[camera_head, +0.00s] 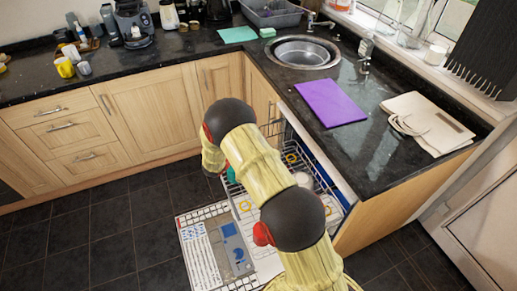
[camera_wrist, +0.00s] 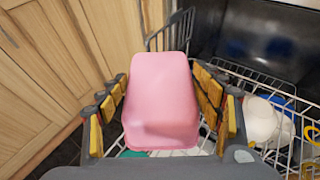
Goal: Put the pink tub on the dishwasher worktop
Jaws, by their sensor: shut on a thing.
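The pink tub (camera_wrist: 162,95) fills the middle of the wrist view, between the fingers of my gripper (camera_wrist: 165,112). My gripper is shut on it, with yellow-padded fingers on both sides of the tub. The tub is above the dishwasher's wire rack (camera_wrist: 282,95). In the head view my arm hides the tub and the gripper. The dishwasher worktop (camera_head: 385,155) is the dark granite counter above the open dishwasher, right of my arm. The dishwasher door (camera_head: 207,255) is folded down.
A purple mat (camera_head: 330,103), a cream folded item (camera_head: 428,122) and a round sink (camera_head: 304,52) are on the right counter. Bare granite shows between and in front of them. White dishes (camera_wrist: 262,118) sit in the rack. Wooden cabinets (camera_head: 150,115) stand left.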

